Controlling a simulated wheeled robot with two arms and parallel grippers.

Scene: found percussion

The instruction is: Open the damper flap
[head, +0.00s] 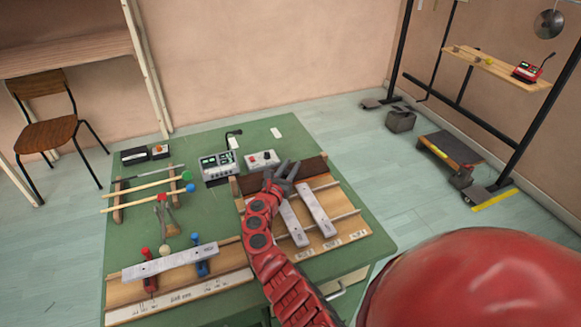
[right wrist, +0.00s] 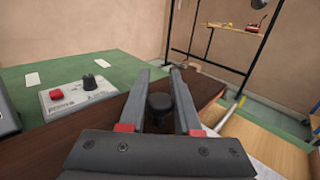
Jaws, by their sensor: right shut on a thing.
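The damper flap (head: 312,168) is a long dark brown board along the back of the wooden bar instrument (head: 350,222). It also fills the lower middle of the right wrist view (right wrist: 92,128). My right gripper (head: 284,170) reaches over the bars to the middle of the flap. In the right wrist view its two fingers (right wrist: 160,88) are on either side of a black knob (right wrist: 160,106) on the flap and shut on it. The gripper hides part of the flap, so its exact tilt is hard to tell. My left gripper is not in view.
Grey metal bars (head: 314,208) lie in front of the flap. A grey box with a red button (head: 262,159) and a mixer (head: 217,168) stand behind it. Mallets (head: 150,187) lie on a rack at left.

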